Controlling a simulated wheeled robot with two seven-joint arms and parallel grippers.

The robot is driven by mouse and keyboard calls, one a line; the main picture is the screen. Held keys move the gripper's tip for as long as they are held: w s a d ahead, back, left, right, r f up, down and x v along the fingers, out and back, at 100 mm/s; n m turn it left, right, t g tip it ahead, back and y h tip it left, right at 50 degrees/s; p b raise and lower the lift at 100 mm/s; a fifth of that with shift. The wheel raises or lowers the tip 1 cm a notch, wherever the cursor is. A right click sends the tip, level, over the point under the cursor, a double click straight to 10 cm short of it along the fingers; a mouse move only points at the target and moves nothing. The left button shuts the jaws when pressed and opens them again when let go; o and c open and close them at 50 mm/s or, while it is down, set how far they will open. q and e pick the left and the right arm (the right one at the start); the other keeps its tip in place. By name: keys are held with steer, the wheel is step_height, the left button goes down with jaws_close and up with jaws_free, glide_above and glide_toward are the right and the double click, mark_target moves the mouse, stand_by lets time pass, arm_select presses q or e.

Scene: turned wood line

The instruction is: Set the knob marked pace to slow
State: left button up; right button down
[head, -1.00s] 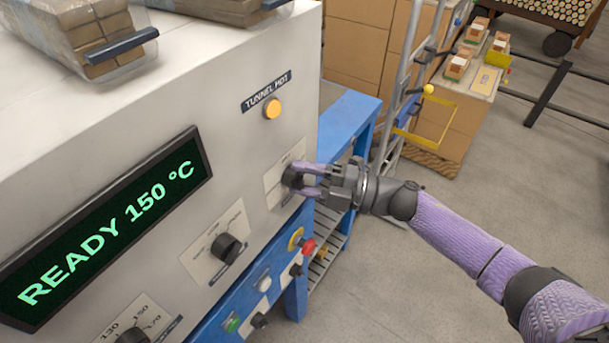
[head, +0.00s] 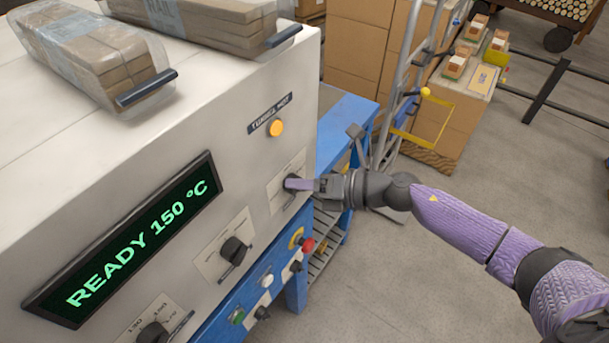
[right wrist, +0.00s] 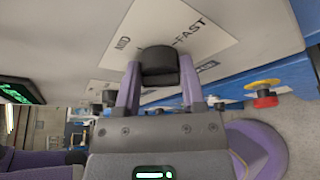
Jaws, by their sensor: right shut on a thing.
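A dark round knob (head: 290,183) sits on a pale label plate (head: 276,193) at the right end of the white machine's front. In the right wrist view the knob (right wrist: 160,68) stands on its plate (right wrist: 195,20), where "MID" and "FAST" can be read; the rest of the scale is hidden behind the knob. My right gripper (head: 297,184) is shut on this knob, with one purple finger on each side of it in the wrist view. The knob's pointer and exact setting cannot be made out. My left gripper is out of view.
Another knob (head: 235,250) and a temperature knob (head: 153,333) are further left, below the green display (head: 135,235). A red emergency button (head: 308,244) is just below my gripper. A blue bench (head: 345,120) stands behind.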

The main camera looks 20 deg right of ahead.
steer(key=n+h+p, duration=0.1)
steer(key=n+p, duration=0.2)
steer(key=shift+s+a+r+t+h+p, duration=0.15)
steer(key=shift+r+t+h+p, duration=0.15)
steer(key=shift+t+h, duration=0.1)
steer(key=n+h+p, duration=0.1)
steer(key=n+p, duration=0.1)
steer(key=p, duration=0.1)
steer(key=shift+a+f+n+t, duration=0.1)
steer(key=shift+n+t, duration=0.2)
steer(key=shift+t, duration=0.1)
steer(key=shift+s+n+h+p, duration=0.1)
steer(key=shift+n+h+p, duration=0.3)
steer(key=shift+h+p, duration=0.1)
steer(key=shift+f, duration=0.15)
